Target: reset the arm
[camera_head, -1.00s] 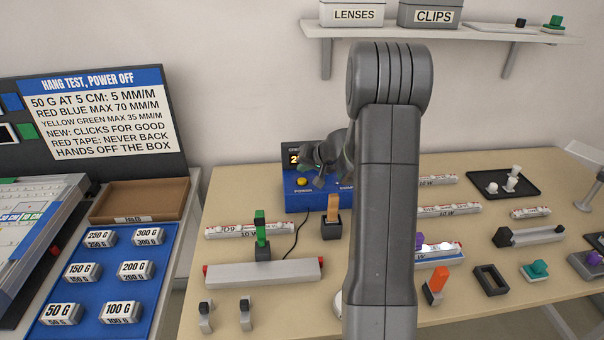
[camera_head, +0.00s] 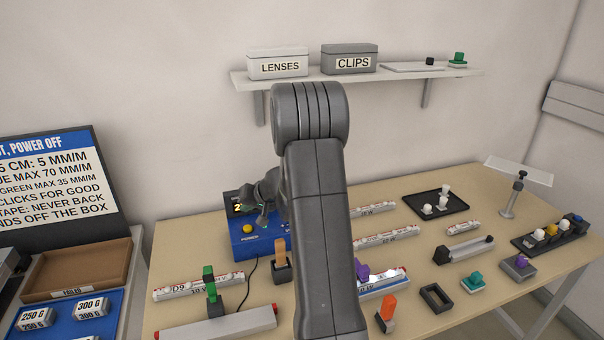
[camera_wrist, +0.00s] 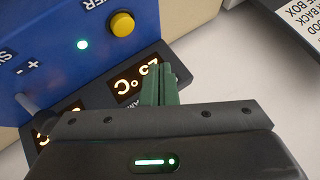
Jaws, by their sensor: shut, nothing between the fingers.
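My arm rises in front of the table in the head view, and its upper links hide part of the bench behind. In the wrist view my gripper (camera_wrist: 165,85) shows its two green fingers pressed together, with nothing between them. Behind the fingers is the blue power box (camera_wrist: 75,65), with a yellow button, a lit green lamp and a dark panel of glowing characters. In the head view the blue box (camera_head: 247,243) stands at the table's back, left of my arm. My wrist is in front of its display and partly hides it.
The table (camera_head: 415,265) holds several labelled white bars, a black tray (camera_head: 420,204) and an orange-topped block (camera_head: 387,309). A shelf (camera_head: 390,77) with boxes hangs above. A brown wooden tray (camera_head: 105,270) and blue weight mat stand at left.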

